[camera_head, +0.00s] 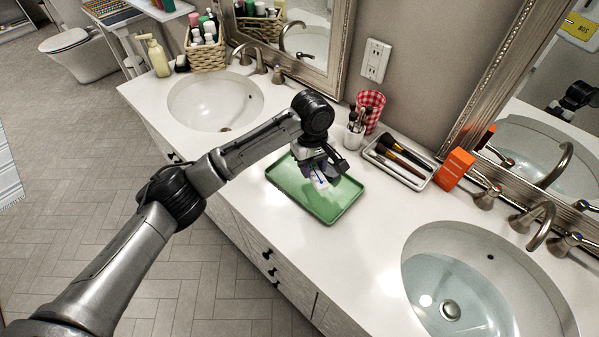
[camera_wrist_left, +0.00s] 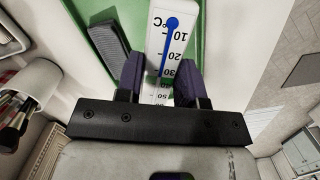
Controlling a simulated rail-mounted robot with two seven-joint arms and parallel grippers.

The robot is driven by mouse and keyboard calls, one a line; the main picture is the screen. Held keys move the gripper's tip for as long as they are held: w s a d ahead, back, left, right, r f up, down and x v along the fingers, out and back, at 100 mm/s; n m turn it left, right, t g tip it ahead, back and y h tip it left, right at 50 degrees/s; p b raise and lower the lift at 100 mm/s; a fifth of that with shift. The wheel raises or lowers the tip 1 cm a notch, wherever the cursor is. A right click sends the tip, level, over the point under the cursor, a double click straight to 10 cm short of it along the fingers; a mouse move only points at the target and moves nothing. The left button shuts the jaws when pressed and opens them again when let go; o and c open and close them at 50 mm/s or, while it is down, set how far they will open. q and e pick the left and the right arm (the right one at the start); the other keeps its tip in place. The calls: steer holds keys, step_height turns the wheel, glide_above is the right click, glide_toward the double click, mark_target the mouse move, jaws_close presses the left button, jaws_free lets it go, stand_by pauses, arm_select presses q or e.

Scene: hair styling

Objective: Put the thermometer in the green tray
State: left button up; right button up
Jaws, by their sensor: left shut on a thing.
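The green tray (camera_head: 292,193) lies on the white counter between the two sinks. My left gripper (camera_head: 322,170) is over the tray, pointing down. In the left wrist view my left gripper (camera_wrist_left: 160,80) is shut on the thermometer (camera_wrist_left: 178,45), a flat white strip with black numbers and a blue bulb and line. The thermometer also shows under the fingers in the head view (camera_head: 319,184), over the tray. I cannot tell whether it touches the tray floor. The tray (camera_wrist_left: 130,22) shows behind it in the wrist view. My right gripper is out of view.
A dark grey oblong thing (camera_wrist_left: 106,50) shows against the tray. Behind the tray stand a white cup with brushes (camera_head: 354,136) and a red checked cup (camera_head: 372,108). A brush tray (camera_head: 395,175) and an orange box (camera_head: 454,169) are at the right. Counter before the right sink is clear.

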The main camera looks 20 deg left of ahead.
arm_select(q)
glide_above(299, 182)
step_height(299, 182, down, 3)
steer(key=shift+a+r+p, duration=0.1)
steer(key=shift+r+p, duration=0.1)
steer(key=shift+p, duration=0.15)
step_height(299, 182, down, 4)
steer(key=shift+r+p, duration=0.25)
steer(key=shift+p, duration=0.35)
steer(key=shift+f, duration=0.3)
steer(key=shift+f, duration=0.1)
steer(key=o, duration=1)
steer(key=shift+r, duration=0.45)
steer(key=r+b, duration=0.1)
steer(key=r, duration=0.2)
steer(key=r+b, duration=0.1)
steer(key=r, duration=0.3)
steer(key=a+r+b, duration=0.1)
steer(key=r, duration=0.3)
steer(key=shift+w+r, duration=0.2)
steer(key=shift+w, duration=0.2)
